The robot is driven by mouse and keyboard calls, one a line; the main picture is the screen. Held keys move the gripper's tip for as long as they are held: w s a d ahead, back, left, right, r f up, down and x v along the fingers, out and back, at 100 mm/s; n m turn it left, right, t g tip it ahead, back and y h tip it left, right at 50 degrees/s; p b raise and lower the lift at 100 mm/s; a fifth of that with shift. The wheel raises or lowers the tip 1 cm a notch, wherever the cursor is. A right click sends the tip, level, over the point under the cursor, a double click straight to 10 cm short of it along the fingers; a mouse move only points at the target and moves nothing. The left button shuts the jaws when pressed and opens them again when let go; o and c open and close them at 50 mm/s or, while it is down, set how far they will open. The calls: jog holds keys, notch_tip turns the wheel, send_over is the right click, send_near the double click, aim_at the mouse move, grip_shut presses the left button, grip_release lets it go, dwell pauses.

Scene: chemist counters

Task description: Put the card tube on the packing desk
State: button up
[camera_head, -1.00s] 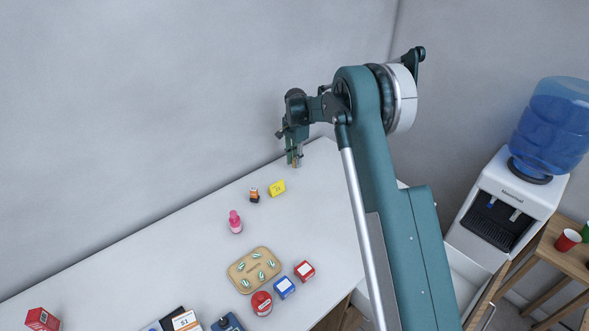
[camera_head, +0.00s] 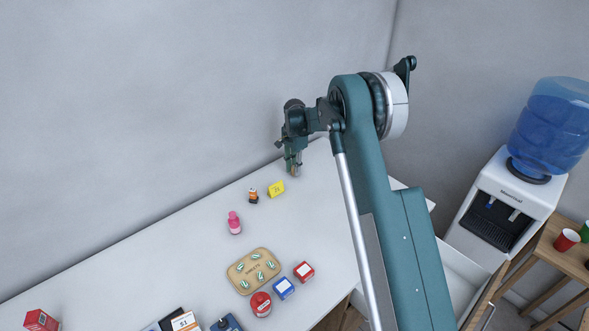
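My gripper (camera_head: 293,172) points down at the far end of the white counter (camera_head: 330,215), near the back wall. Its fingers are small and dark in the head view, and I cannot tell whether they are open or shut. A small brownish patch shows at the fingertips, too small to tell whether it is the card tube. I make out no card tube elsewhere on the counter. I cannot tell whether this counter is the packing desk.
A tan tray (camera_head: 236,282), red tin (camera_head: 261,304) and several boxes lie nearer. A water dispenser (camera_head: 514,190) and wooden table (camera_head: 569,265) stand right.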

jog(key=shift+f, duration=0.25)
jog(key=o, duration=0.7)
jog(key=shift+r, duration=0.1)
jog(key=shift+c, duration=0.2)
jog(key=shift+r, duration=0.1)
notch_tip(320, 180, up, 12)
dwell(1.0)
